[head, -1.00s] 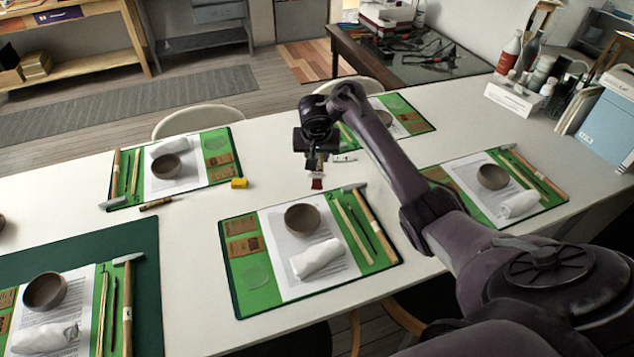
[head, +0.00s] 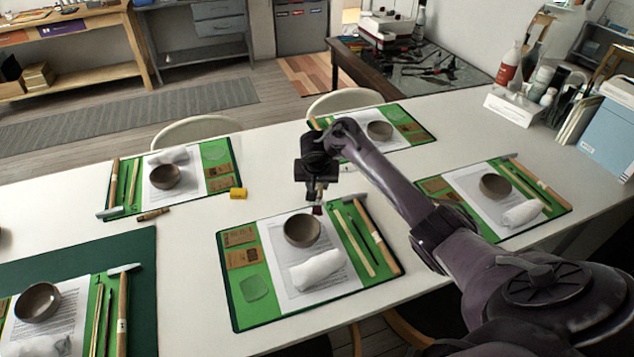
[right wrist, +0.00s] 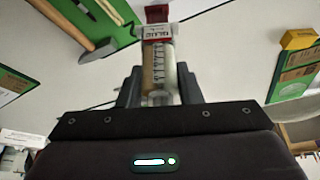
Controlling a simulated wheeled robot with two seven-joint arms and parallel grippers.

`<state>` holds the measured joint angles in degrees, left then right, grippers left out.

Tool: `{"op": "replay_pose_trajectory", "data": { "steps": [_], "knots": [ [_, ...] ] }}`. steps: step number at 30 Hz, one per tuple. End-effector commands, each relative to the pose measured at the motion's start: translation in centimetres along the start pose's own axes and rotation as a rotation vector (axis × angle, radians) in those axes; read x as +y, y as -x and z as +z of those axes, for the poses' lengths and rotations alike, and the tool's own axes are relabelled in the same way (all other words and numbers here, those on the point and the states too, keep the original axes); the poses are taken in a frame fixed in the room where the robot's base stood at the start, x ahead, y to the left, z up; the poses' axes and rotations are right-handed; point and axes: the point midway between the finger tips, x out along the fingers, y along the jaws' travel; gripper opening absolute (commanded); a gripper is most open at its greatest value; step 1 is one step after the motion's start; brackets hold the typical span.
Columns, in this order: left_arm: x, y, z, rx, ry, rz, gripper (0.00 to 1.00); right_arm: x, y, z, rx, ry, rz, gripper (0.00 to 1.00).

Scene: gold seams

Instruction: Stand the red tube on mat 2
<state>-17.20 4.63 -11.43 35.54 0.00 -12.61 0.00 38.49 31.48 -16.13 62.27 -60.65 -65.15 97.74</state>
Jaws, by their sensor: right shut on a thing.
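My right gripper (head: 317,183) is shut on a small glue tube with a red end (head: 317,210). My left gripper is not in view.
The middle mat carries a bowl (head: 302,230), a white roll (head: 317,271), sticks and a hammer. Similar mats lie at left (head: 225,172), right (head: 433,187), back and lower left. A yellow block (head: 238,193) and a brown marker-like stick (head: 153,214) lie between mats. White tabletop surrounds them.

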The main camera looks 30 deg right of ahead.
Motion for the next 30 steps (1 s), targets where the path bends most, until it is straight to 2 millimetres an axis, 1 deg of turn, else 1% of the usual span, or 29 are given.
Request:
{"op": "replay_pose_trajectory", "data": {
  "steps": [9, 10, 15, 23, 25, 28, 30],
  "knots": [
    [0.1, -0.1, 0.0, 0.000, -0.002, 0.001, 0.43, 0.0, -0.8, 0.4, -0.002, 0.001, 0.000, 0.09],
    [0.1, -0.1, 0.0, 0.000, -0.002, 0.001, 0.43, 0.0, -0.8, 0.4, -0.003, 0.001, 0.001, 0.33],
    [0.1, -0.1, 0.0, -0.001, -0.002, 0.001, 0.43, 0.0, -0.8, 0.4, -0.002, 0.001, 0.001, 0.53],
    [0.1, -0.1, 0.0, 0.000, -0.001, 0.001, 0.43, 0.0, -0.7, 0.3, 0.000, 0.001, 0.000, 0.53],
    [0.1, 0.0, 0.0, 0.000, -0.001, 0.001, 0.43, 0.0, -0.3, 0.1, 0.000, 0.001, 0.000, 0.53],
    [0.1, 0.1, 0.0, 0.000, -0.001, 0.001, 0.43, 0.0, 0.7, -0.4, 0.002, 0.001, -0.001, 0.53],
    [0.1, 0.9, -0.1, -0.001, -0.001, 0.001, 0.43, -0.1, 2.1, -0.3, -0.001, 0.000, -0.004, 0.53]
  ]
}}
